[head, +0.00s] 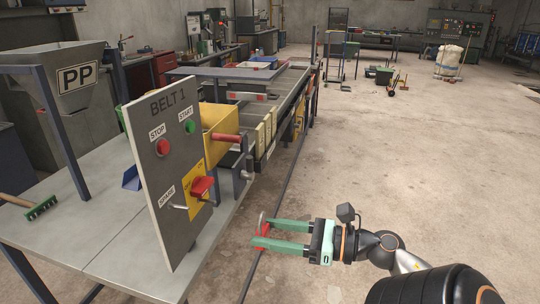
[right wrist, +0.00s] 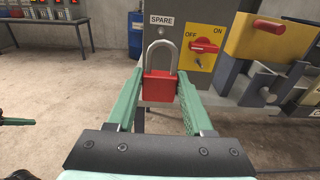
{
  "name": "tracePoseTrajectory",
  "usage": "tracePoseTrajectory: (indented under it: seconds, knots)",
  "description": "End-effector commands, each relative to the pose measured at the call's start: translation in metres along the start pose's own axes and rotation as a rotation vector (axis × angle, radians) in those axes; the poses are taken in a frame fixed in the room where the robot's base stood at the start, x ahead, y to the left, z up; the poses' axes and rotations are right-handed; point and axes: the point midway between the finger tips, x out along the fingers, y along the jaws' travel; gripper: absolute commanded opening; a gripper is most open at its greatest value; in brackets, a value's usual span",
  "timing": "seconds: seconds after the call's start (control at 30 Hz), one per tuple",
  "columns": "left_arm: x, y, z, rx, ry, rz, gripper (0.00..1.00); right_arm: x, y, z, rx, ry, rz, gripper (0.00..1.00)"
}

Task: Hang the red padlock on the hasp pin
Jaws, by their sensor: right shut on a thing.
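The red padlock (right wrist: 160,87) hangs between the green fingers of my right gripper (right wrist: 160,100), with its silver shackle pointing up. In the head view the padlock (head: 264,228) shows at the fingertips of my right gripper (head: 258,237), which is shut on it. The padlock is apart from the panel there, to its right. A small metal pin (head: 178,206) juts from the grey BELT 1 panel (head: 162,120), just below the SPARE label. In the right wrist view the shackle top lies just below that label, and the pin is hard to make out.
A red rotary switch (head: 201,187) on a yellow plate sits right of the pin. A yellow box (head: 220,122) and the conveyor frame lie behind the panel. A green brush (head: 40,208) lies on the bench at left. Open floor (head: 400,180) spreads to the right.

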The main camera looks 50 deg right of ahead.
Motion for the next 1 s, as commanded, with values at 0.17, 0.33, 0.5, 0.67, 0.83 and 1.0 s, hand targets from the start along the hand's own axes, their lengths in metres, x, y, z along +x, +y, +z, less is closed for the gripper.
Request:
tracePoseTrajectory:
  seconds: [0.17, 0.33, 0.5, 0.67, 0.83, 1.0]
  knots:
    - [-0.003, -0.002, -0.001, 0.000, -0.005, -0.003, 0.00, 0.000, 0.000, 0.005, 0.000, -0.001, 0.000, 0.00]
    - [-0.004, -0.003, -0.002, 0.000, -0.007, -0.006, 0.00, 0.000, 0.000, 0.007, 0.000, -0.001, 0.000, 0.00]
    - [-0.003, -0.003, -0.001, 0.000, -0.007, -0.006, 0.00, -0.002, 0.000, 0.006, 0.001, -0.001, 0.000, 0.00]
    - [-0.002, -0.003, 0.000, 0.000, -0.007, -0.006, 0.00, -0.007, -0.001, 0.005, 0.001, 0.000, -0.002, 0.00]
    - [-0.002, -0.003, 0.000, 0.001, -0.006, -0.006, 0.00, -0.012, 0.000, 0.005, 0.002, 0.000, -0.001, 0.00]
    - [-0.001, -0.003, 0.001, 0.001, -0.005, -0.005, 0.00, -0.017, 0.000, 0.005, 0.001, -0.001, -0.001, 0.00]
